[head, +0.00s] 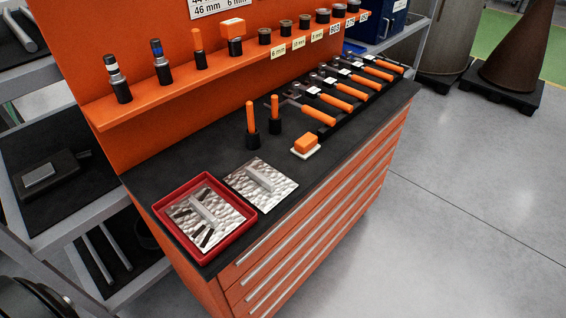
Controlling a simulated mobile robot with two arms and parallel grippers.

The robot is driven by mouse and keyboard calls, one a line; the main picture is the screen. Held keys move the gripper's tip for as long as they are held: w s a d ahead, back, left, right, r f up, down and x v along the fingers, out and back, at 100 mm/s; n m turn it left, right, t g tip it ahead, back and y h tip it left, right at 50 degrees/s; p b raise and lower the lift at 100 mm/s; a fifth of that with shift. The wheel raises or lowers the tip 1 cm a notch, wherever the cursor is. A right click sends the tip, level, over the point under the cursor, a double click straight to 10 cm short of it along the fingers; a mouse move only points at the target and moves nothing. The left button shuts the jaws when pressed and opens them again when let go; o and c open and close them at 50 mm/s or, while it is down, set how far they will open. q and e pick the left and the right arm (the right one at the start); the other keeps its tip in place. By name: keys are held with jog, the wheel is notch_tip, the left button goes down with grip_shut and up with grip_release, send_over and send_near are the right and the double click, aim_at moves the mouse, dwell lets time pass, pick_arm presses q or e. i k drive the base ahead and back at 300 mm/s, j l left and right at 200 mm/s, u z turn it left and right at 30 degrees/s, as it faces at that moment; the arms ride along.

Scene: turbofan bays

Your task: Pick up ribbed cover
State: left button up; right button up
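Two square silver plates with a dimpled surface and a raised grey bar lie on the dark top of the orange drawer cabinet. One plate (183,215) lies inside a red tray (247,221) at the near left corner; dark strips show on it on both sides of its bar. The other plate (240,184) lies flat on the bare top just right of the tray, with no dark strips visible. I cannot tell for sure which of the two is the ribbed cover. Neither of my grippers is in view.
Two orange-handled tools (250,122) stand upright behind the plates. An orange block (306,144) sits on a white pad to the right. Several orange-handled wrenches (318,114) lie farther back. An orange shelf (180,92) overhangs the rear. Grey floor (450,230) is clear at right.

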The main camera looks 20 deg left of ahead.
aim_at(263, 186)
jog(key=u, duration=0.85)
